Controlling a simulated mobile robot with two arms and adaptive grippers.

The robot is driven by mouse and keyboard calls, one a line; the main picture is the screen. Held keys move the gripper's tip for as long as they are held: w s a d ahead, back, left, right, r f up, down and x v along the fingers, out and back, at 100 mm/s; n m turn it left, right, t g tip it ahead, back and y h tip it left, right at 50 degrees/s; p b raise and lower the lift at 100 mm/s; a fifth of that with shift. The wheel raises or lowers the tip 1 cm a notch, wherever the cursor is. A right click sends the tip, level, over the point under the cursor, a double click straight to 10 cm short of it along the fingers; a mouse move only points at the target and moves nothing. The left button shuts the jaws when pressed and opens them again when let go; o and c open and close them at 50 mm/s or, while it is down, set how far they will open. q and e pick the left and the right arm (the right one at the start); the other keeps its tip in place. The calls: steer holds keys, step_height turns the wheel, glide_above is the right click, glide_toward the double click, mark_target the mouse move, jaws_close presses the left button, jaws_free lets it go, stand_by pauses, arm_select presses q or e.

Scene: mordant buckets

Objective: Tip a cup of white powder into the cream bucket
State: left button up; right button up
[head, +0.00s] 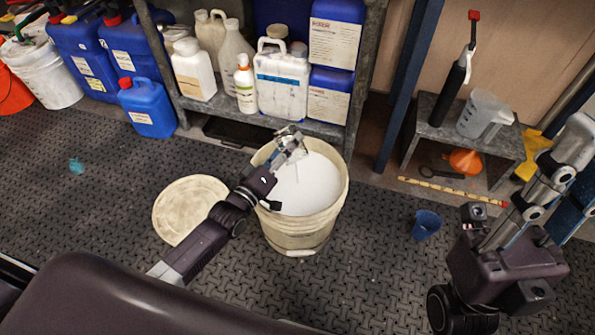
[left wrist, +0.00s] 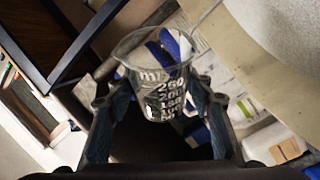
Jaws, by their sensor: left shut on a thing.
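My left gripper (head: 288,148) is over the far part of the cream bucket (head: 293,229). It is shut on a clear measuring beaker (left wrist: 160,85) with white markings, whose wide mouth and spout show in the left wrist view. I see no clear powder in the beaker. The bucket stands upright and open on the floor, with white contents (head: 312,185) covering its inside. A faint pale streak shows below the gripper; I cannot tell if it is falling powder. My right gripper (head: 567,150) is at the right edge, away from the bucket; its jaws are unclear.
A round cream lid (head: 180,205) lies left of the bucket. A small blue cup (head: 426,225) is on the floor to the right. A shelf with bottles and jugs (head: 283,75) stands close behind. A low stand holds a clear jug (head: 480,113). The left floor is mostly clear.

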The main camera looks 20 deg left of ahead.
arm_select(q)
steer(key=shift+d+r, duration=0.15)
steer(key=shift+r, duration=0.2)
